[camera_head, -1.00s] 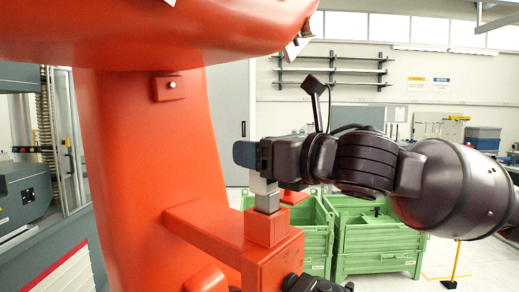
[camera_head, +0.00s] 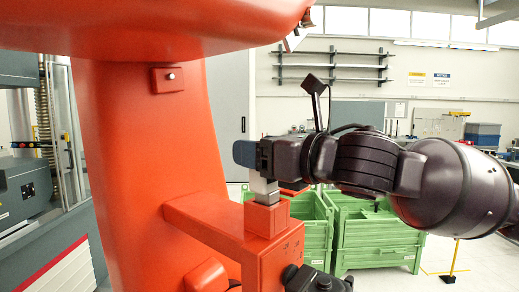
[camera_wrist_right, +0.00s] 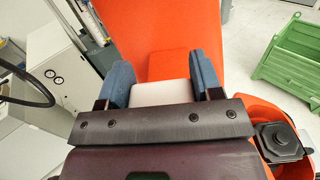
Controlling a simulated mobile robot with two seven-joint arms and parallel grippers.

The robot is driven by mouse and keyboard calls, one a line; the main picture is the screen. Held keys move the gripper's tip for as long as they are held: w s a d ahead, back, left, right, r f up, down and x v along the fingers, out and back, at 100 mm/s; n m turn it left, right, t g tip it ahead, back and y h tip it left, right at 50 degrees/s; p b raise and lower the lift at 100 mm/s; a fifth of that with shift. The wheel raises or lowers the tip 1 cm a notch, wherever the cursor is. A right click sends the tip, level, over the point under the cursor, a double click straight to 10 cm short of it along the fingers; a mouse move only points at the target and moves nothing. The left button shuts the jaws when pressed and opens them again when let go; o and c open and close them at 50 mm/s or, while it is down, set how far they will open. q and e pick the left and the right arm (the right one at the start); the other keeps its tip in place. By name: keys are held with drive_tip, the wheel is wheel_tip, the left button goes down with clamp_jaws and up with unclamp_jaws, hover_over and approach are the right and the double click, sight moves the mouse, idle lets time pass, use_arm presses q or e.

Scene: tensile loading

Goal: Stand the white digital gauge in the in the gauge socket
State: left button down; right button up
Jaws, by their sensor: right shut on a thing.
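The white gauge (camera_head: 264,186) is upright between the fingers of my right gripper (camera_head: 245,154). Its upper part is pale and its lower part grey; its display is not visible. Its lower end meets the top of an orange block (camera_head: 267,220), which appears to be the gauge socket; how deep it sits I cannot tell. In the right wrist view my right gripper (camera_wrist_right: 160,85) has its blue fingers on either side of the white gauge (camera_wrist_right: 160,94), with the orange block (camera_wrist_right: 174,66) just beyond. My left gripper is not in view.
The block stands on the end of an orange horizontal beam (camera_head: 215,226) from a large orange column (camera_head: 150,135). A black knob-like part (camera_head: 310,279) is low beside it. Green crates (camera_head: 375,240) stand on the floor behind. A grey machine (camera_head: 25,195) is at left.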

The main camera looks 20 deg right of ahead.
drive_tip(key=o, duration=1.1)
